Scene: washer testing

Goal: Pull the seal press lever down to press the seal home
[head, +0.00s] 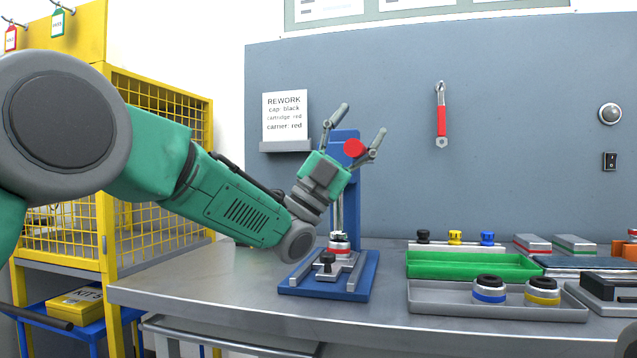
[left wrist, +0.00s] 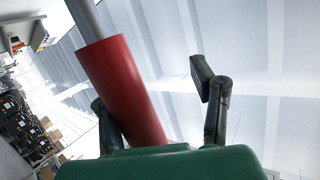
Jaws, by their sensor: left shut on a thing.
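The seal press (head: 371,215) is a blue upright column on a blue base, standing on the grey bench. Its lever ends in a red grip (head: 353,149), high up near the column's top. In the left wrist view the red grip (left wrist: 125,95) runs slantwise on a grey rod. My left gripper (head: 359,124) is shut on the red grip, its fingers standing well apart at either side. A small part with a red band (head: 339,244) sits under the press; the seal itself is too small to tell. My right gripper is out of view.
A black-knobbed clamp (head: 326,262) sits at the front of the press base. A green tray (head: 470,265) and a grey tray (head: 450,302) with two banded parts stand right of the press. A yellow cage (head: 160,180) stands left. Bare bench lies left of the press.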

